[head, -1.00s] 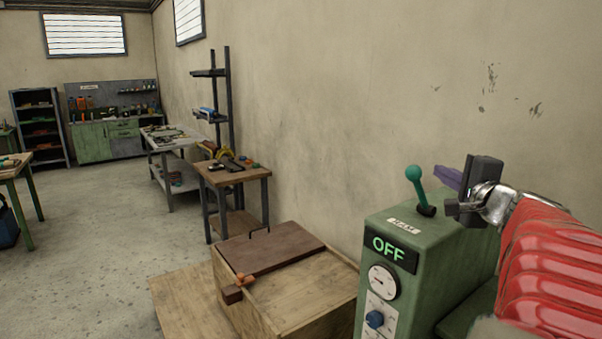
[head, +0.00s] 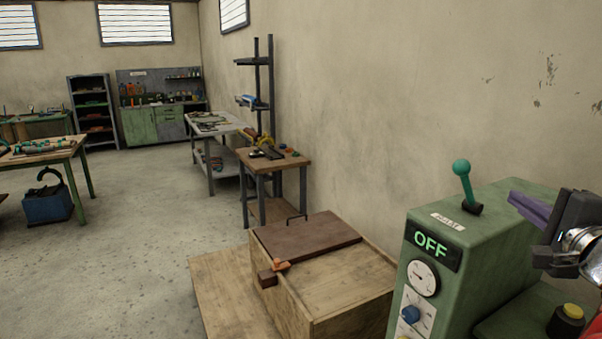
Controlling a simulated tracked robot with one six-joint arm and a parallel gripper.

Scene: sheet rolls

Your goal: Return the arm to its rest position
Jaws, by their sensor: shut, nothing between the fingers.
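My gripper (head: 530,207) is at the right edge of the head view, in front of the right part of the green machine (head: 480,245). Its dark body and a purple finger pointing left show. It is shut, with nothing seen held. The wrist behind it is shiny metal, and most of my red arm is cut off by the frame edge. The machine has a teal-knobbed lever (head: 462,180) standing up and a sign (head: 432,245) reading OFF.
A wooden box (head: 345,290) with a brown lid (head: 305,243) stands left of the machine. Beyond it are a small wooden table (head: 272,160), a grey bench (head: 218,127) and a shelf rack. A green-legged table (head: 70,148) stands at left. The concrete floor (head: 140,220) between is open.

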